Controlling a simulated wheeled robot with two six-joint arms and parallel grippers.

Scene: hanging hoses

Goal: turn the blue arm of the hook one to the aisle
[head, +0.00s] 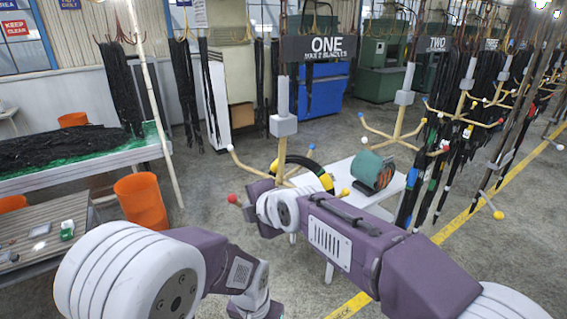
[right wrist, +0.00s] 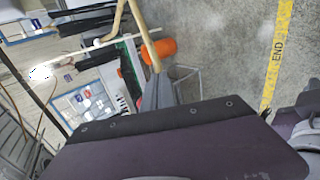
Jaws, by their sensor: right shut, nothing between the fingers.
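Hook one hangs under the sign ONE (head: 320,47), its grey block (head: 283,125) above tan arms. Its blue arm (head: 311,148) points up and away to the right, with a small blue ball at its tip. Other tips are a white ball (head: 230,148), a red ball (head: 233,199) and a yellow ball (head: 345,192). My right arm reaches to just below the hook; its fingers are hidden in the head view. In the right wrist view my right gripper (right wrist: 157,82) is shut beside a tan rod (right wrist: 142,35); contact is unclear. My left gripper is out of view.
A white table (head: 342,172) holding a green reel (head: 372,170) stands behind. Hook two (head: 398,135) and dark hoses (head: 440,160) are at the right, along the yellow aisle line (head: 455,226). An orange bin (head: 142,202) stands left.

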